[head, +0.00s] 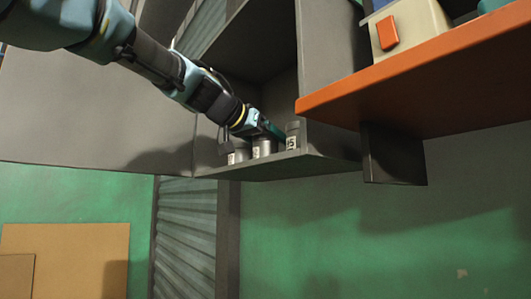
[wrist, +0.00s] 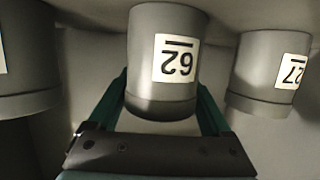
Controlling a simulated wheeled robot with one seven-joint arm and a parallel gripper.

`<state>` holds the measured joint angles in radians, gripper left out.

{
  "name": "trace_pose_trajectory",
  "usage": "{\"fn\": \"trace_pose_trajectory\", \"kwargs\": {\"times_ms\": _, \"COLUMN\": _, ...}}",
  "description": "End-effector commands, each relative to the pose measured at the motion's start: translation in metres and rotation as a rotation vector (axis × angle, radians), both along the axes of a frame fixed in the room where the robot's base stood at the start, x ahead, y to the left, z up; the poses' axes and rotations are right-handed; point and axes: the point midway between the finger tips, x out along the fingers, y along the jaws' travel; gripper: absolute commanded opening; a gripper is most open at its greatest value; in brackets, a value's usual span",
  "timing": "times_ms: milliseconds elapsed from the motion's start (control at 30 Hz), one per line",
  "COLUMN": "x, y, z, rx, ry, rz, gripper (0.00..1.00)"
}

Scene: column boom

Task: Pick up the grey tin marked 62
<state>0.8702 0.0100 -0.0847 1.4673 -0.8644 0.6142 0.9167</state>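The grey tin marked 62 (wrist: 147,84) is in the middle of the wrist view, with its label upside down there. My gripper (wrist: 162,92) is open, with one green finger on each side of this tin. The fingertips are partly hidden by the tin, and a thin gap seems to show beside it. In the head view my gripper (head: 270,130) reaches down into an open grey cabinet, at the middle tin (head: 263,148) of a row on its floor. That tin's label is too small to read there.
A tin marked 27 (wrist: 262,70) stands close on the right in the wrist view, and another grey tin (wrist: 28,65) on the left. In the head view a tin marked 15 (head: 292,137) stands right of my gripper. An orange shelf (head: 420,85) juts out at right.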

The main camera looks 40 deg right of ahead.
Motion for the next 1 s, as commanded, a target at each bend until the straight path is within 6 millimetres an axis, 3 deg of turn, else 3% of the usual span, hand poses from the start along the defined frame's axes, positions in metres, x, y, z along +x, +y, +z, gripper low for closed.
{"fn": "trace_pose_trajectory", "kwargs": {"times_ms": 67, "x": 0.0001, "y": 0.0002, "z": 0.0002, "rx": 0.0, "ry": 0.0, "rz": 0.0, "gripper": 0.73}}
{"fn": "trace_pose_trajectory", "kwargs": {"times_ms": 700, "x": 0.0002, "y": 0.0003, "z": 0.0005, "rx": -0.001, "ry": 0.0, "rz": 0.0, "gripper": 0.01}}
{"fn": "trace_pose_trajectory", "kwargs": {"times_ms": 1000, "x": 0.0, "y": 0.0004, "z": 0.0022, "rx": -0.002, "ry": -0.001, "rz": 0.001, "gripper": 0.0}}
